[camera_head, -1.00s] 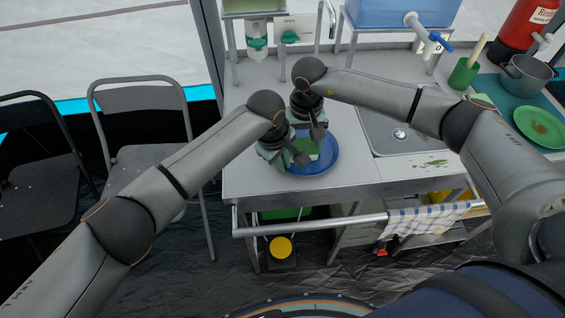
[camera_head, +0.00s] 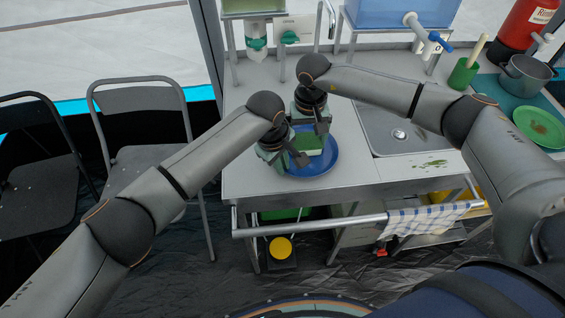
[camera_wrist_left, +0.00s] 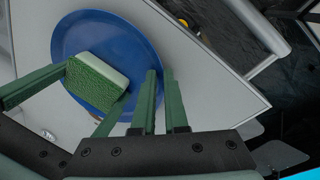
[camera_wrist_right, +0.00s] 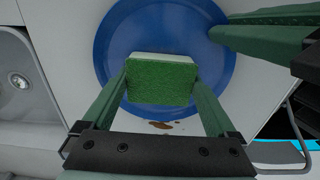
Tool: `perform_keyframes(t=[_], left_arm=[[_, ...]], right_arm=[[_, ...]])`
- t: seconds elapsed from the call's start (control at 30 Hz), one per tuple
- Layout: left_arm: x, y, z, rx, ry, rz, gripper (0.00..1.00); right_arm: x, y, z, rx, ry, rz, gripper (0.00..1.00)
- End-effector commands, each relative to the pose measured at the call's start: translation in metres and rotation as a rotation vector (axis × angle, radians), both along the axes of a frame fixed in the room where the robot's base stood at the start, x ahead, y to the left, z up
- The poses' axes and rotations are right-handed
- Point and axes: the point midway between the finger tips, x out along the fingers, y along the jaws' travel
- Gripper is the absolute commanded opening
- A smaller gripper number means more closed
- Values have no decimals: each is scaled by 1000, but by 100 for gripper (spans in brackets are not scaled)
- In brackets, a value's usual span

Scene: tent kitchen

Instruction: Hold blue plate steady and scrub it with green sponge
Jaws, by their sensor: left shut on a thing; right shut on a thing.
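The blue plate (camera_head: 324,163) lies on the metal counter, near its front left part. My left gripper (camera_head: 298,160) is shut on the plate's rim; its two fingers straddle the rim in the left wrist view (camera_wrist_left: 160,78). The green sponge (camera_head: 309,143) has a pale backing and is over the plate, seemingly touching it. My right gripper (camera_head: 322,132) is shut on the sponge, with one finger at each side in the right wrist view (camera_wrist_right: 162,85). The plate's surface under the sponge is hidden.
A sink (camera_head: 396,135) is right of the plate. A green plate (camera_head: 538,127) and a pot (camera_head: 526,75) stand farther right. A brown patch (camera_wrist_right: 160,125) shows near the blue plate's edge. A checked towel (camera_head: 425,219) hangs on the front rail. Folding chairs (camera_head: 145,130) stand left.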

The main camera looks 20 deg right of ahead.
Motion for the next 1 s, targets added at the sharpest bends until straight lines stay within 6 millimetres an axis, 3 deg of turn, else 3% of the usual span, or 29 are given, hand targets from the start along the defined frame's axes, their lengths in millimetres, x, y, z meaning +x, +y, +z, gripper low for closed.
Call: perform_keyframes(t=[0.5, 1.0], left_arm=[[1, -3, 2, -9, -4, 0, 0], [0, -2, 1, -4, 0, -2, 0]], right_arm=[[-20, 21, -4, 5, 16, 7, 48], [-4, 1, -1, -3, 10, -1, 48]])
